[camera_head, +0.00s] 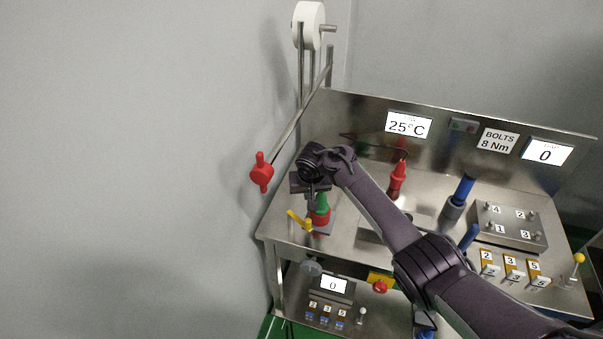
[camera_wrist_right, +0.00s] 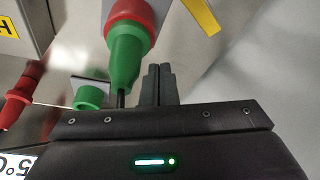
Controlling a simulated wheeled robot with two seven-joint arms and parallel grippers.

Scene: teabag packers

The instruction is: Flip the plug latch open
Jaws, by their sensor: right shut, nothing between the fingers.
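A green plug (camera_head: 322,203) with a red collar stands at the left end of the steel bench, below my right gripper. The same green plug (camera_wrist_right: 127,55) fills the upper middle of the right wrist view. A yellow lever (camera_head: 297,219) sticks out beside its base; a yellow strip (camera_wrist_right: 201,15) shows at the top of the wrist view. I cannot tell for certain which part is the latch. My right gripper (camera_wrist_right: 158,84) is shut and empty, its fingertips just beside the green plug; contact is unclear. My left gripper is out of view.
A red plug (camera_head: 397,180) and a blue handle (camera_head: 463,189) stand on the bench to the right. A red knob (camera_head: 261,173) projects at the left edge. A white roll (camera_head: 308,26) is above, near the wall. A numbered bolt plate (camera_head: 508,226) lies right of my arm.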

